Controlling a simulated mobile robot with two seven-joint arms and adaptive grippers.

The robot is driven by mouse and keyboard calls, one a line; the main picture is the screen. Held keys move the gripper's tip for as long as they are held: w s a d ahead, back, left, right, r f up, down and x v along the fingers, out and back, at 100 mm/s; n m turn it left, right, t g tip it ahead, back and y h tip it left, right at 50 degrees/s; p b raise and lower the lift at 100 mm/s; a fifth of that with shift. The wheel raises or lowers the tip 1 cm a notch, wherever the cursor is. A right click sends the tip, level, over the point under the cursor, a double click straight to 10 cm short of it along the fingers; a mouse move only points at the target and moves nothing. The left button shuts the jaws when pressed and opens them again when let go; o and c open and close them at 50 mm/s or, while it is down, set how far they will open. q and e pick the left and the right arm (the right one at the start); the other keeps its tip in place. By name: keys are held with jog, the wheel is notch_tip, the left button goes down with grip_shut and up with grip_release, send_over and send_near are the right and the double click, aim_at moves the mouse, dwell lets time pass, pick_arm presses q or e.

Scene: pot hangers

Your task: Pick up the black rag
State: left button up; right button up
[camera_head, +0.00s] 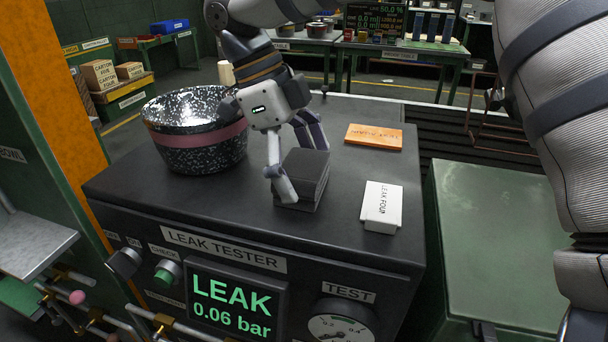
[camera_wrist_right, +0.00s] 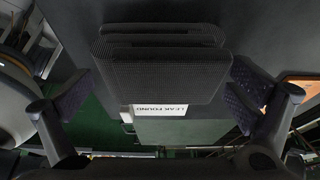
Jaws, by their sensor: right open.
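The black rag (camera_head: 308,178) is a dark folded stack lying on top of the black leak tester (camera_head: 235,198). In the right wrist view the rag (camera_wrist_right: 160,72) shows folded layers and lies between the two fingers. My right gripper (camera_head: 303,172) is open, with one finger at the rag's near left side and the other at its far side. In the wrist view the right gripper (camera_wrist_right: 160,80) has a finger on either side of the rag, with gaps visible. My left gripper is not in view.
A speckled pot with a reddish band (camera_head: 200,130) stands left of the gripper on the tester top. An orange plate (camera_head: 374,137) and a white "LEAK FOUND" block (camera_head: 382,206) lie to the right. A green cabinet (camera_head: 490,240) stands beyond the tester's right edge.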

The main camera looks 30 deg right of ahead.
aim_at(309, 168)
jog(key=c, duration=1.1)
jog(key=shift+r, duration=0.35)
jog(key=r, duration=0.3)
jog(key=shift+a+r, duration=0.15)
jog(key=shift+a, duration=0.2)
jog(key=a+r, duration=0.1)
jog(key=r, duration=0.1)
jog(key=s+a+r, duration=0.1)
jog(key=a+r, duration=0.1)
jog(key=shift+s+a+r, duration=0.15)
jog(key=shift+a+r, duration=0.1)
jog(key=shift+a, duration=0.05)
jog(key=s+a+r, duration=0.1)
jog(key=a, duration=0.2)
jog(key=s+a+r, duration=0.1)
jog(key=a+r, duration=0.1)
jog(key=a, duration=0.1)
jog(key=s+a+r, duration=0.1)
jog(key=a, duration=0.2)
jog(key=shift+s+r, duration=0.1)
jog(key=shift+r, duration=0.15)
